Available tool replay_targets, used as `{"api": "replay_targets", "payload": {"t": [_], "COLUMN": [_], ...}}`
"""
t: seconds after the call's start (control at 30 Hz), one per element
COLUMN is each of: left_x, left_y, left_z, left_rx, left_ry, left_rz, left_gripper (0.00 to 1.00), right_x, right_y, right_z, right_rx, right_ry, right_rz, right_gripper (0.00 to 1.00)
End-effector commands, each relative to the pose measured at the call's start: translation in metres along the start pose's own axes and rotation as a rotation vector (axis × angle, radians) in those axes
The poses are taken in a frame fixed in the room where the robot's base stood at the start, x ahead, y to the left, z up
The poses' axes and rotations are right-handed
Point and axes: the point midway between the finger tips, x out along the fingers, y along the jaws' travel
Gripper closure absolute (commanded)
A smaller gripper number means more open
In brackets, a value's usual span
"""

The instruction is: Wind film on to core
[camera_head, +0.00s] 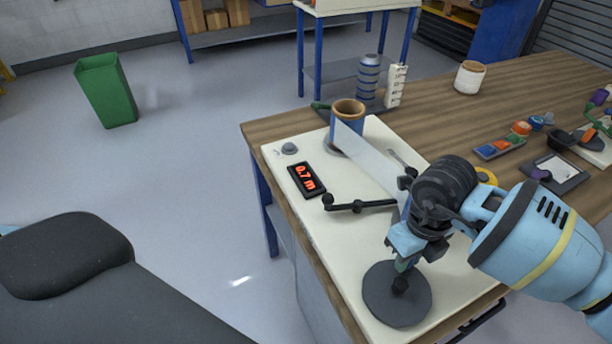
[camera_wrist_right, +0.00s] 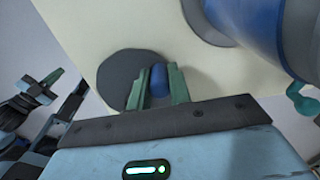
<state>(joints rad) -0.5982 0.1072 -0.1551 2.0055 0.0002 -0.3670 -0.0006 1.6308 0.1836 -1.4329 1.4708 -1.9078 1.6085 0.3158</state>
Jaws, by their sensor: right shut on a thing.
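A blue roll with a brown core end (camera_head: 347,114) stands upright at the far end of the cream board (camera_head: 300,215). A pale film strip (camera_head: 370,160) runs from it toward the right, where my right arm hides its far end. A dark grey crank disc (camera_head: 397,305) lies at the board's near end; it also shows in the wrist view (camera_wrist_right: 118,75). My right gripper (camera_head: 403,266) points down over the disc. Its green fingers (camera_wrist_right: 160,85) are shut on a blue handle (camera_wrist_right: 158,78) at the disc.
A display (camera_head: 307,180) reads 0.7 m. A black arm with a knob (camera_head: 360,205) crosses the board. A green bin (camera_head: 105,92) is on the floor.

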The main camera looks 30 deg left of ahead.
Motion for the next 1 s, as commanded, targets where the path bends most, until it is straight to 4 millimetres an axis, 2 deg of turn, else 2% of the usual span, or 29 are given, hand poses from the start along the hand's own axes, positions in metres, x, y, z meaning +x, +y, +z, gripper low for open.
{"api": "replay_targets", "payload": {"t": [0.3,0.57,0.6,1.0], "left_x": [0.003,0.003,0.002,-0.001], "left_y": [-0.001,-0.001,-0.001,0.000], "left_z": [-0.005,-0.003,-0.003,0.003], "left_rx": [0.002,0.002,0.001,0.000], "left_ry": [0.010,0.007,0.006,-0.007], "left_rz": [-0.001,-0.001,-0.001,0.000], "left_gripper": [1.00,1.00,1.00,1.00], "right_x": [0.000,0.000,0.000,0.000], "right_y": [0.017,0.018,0.017,0.016], "right_z": [0.013,0.014,0.014,0.014], "right_rx": [-0.005,-0.002,-0.002,0.000], "right_ry": [-0.003,-0.001,-0.001,-0.001], "right_rz": [0.003,0.002,0.002,0.000], "right_gripper": [0.91,0.91,0.78,0.25]}}
